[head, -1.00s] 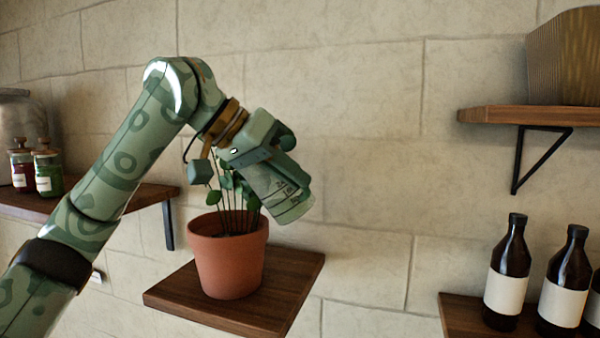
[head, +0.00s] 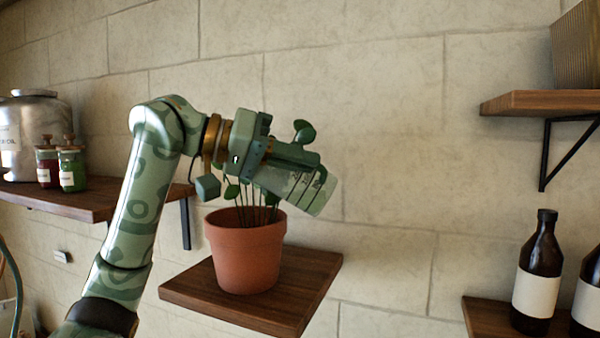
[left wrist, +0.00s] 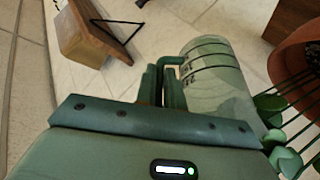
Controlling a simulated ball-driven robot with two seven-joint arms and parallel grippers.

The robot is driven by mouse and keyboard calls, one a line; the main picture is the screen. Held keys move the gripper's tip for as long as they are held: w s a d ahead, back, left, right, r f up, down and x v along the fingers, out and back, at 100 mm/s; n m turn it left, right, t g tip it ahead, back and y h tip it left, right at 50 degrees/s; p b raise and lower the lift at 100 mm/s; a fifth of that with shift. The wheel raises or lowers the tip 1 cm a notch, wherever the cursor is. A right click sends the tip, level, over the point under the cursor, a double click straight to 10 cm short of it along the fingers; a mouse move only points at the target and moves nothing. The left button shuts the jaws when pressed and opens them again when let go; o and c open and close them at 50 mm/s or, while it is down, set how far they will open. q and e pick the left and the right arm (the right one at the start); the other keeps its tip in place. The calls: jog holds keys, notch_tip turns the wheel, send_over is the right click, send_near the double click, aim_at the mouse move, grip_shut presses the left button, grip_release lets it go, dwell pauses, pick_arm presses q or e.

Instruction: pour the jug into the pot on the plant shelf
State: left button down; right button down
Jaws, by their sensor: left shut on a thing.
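My left gripper (head: 284,160) is shut on the jug (head: 313,194), a pale green see-through vessel with dark measuring marks. The jug is tilted, its free end pointing right and a little down. In the left wrist view my fingers (left wrist: 160,84) close on the handle of the jug (left wrist: 215,82). The terracotta pot (head: 245,260) stands upright on the plant shelf (head: 310,283). The jug is above the pot's right side in the head view. The pot's rim also shows in the left wrist view (left wrist: 292,68). No liquid stream shows. My right gripper is out of view.
A plant (head: 232,190) with thin stems rises from the pot, close to the jug and gripper. The left shelf (head: 90,202) holds small jars and a metal canister (head: 35,135). A bracketed shelf (head: 540,103) and dark bottles (head: 538,270) are at right. The wall between is clear.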

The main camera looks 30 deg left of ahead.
pick_arm(q)
jog(key=shift+a+h+b, duration=0.1)
jog(key=shift+h+b, duration=0.2)
jog(key=shift+b, duration=0.1)
jog(key=shift+s+a+r+n+t+h+b, duration=0.35)
jog(key=shift+a+r+n+t+h+b, duration=0.15)
jog(key=shift+a+r+t+h+b, duration=0.3)
jog(key=shift+s+a+r+n+t+h+b, duration=0.3)
jog(key=shift+a+r+n+t+h+b, duration=0.15)
jog(key=shift+a+t+h+b, duration=0.25)
jog(key=shift+s+a+r+n+t+h+b, duration=0.25)
jog(key=shift+a+r+n+t+h+b, duration=0.15)
jog(key=shift+a+r+t+h+b, duration=0.3)
jog(key=shift+s+a+r+n+t+h+b, duration=0.3)
jog(key=shift+a+n+t+h+b, duration=0.25)
jog(key=shift+t+b, duration=0.3)
jog(key=shift+y, duration=0.25)
